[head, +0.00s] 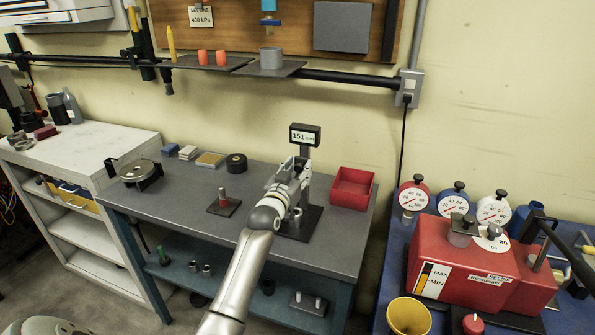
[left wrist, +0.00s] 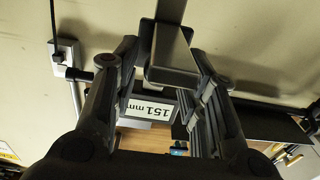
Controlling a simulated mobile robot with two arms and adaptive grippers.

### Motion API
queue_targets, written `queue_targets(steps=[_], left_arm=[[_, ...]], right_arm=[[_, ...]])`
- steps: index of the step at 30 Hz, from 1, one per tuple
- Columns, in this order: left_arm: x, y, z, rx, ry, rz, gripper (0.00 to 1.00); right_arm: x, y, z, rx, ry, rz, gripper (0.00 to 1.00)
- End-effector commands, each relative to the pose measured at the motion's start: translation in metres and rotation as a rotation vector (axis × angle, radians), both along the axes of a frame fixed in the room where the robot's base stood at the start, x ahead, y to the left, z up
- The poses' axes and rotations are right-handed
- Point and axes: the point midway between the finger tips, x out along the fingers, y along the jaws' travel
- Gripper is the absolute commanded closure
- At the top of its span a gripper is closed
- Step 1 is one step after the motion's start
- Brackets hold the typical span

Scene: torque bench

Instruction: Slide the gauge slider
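The gauge stands on a dark base plate (head: 298,225) on the grey bench, with a display (head: 305,135) at its top reading 151 mm. The same display (left wrist: 152,108) shows in the left wrist view. My left gripper (head: 301,163) is at the gauge's upright, just below the display. In the left wrist view a dark block, which looks like the gauge slider (left wrist: 172,60), sits between the fingertips of my left gripper (left wrist: 170,50). The fingers lie close against both its sides. In the head view my gripper and arm hide the slider. My right gripper is not in view.
A red open bin (head: 352,188) stands right of the gauge. A shelf (head: 270,68) hangs on the wall above. A blue table with a red machine (head: 465,265) is at right.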

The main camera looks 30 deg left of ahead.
Motion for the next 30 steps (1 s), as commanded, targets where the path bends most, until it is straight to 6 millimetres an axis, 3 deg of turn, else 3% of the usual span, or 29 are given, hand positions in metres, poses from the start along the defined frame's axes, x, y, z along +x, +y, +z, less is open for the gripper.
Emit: queue_targets(steps=[14,30], left_arm=[[-0.008,-0.002,-0.003,-0.002,0.006,-0.001,0.53],[-0.097,-0.023,-0.003,0.000,0.005,0.000,0.53]], right_arm=[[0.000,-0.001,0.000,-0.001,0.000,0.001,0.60],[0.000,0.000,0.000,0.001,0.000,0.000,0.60]])
